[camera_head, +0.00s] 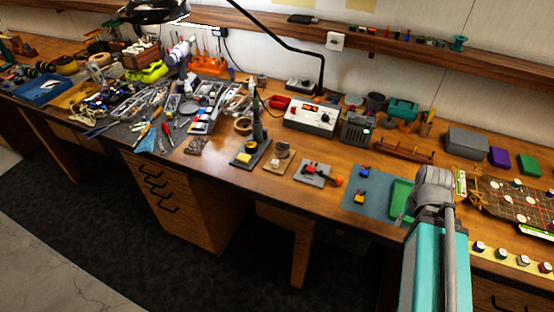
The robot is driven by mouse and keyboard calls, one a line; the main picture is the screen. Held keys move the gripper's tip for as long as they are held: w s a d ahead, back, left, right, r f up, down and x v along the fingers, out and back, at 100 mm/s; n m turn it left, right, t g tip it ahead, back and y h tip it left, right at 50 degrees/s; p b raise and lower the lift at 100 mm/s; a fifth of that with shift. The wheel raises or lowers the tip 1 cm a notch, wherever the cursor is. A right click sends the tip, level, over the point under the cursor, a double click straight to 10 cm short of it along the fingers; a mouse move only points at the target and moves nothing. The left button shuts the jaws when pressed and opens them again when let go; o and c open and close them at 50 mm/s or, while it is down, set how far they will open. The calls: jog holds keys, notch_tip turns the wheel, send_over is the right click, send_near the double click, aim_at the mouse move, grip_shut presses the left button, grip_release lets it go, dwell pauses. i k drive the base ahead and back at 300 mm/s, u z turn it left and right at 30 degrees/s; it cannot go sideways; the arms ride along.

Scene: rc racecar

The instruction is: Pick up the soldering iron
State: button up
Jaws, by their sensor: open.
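What looks like the soldering iron (257,127) is a slim dark tool standing upright in a stand (243,158) with a dark base, near the middle of the workbench. A thin dark cable seems to run from near its top toward the white soldering station (311,117) with a red display. My arm, a teal link with a grey joint above it, shows at the lower right, well to the right of the iron. My gripper's fingers do not show in this view.
Close right of the stand are a small tan holder (278,157) and a grey plate with red and orange parts (315,173). A blue mat (367,193) and a green tray (401,199) lie farther right. Tools crowd the bench to the left. A black lamp arm hangs above.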

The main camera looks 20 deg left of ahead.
aim_at(256, 119)
jog(key=u, duration=1.3)
jog(key=k, duration=0.65)
jog(key=u, duration=0.2)
jog(key=i, duration=0.65)
jog(key=u, duration=0.25)
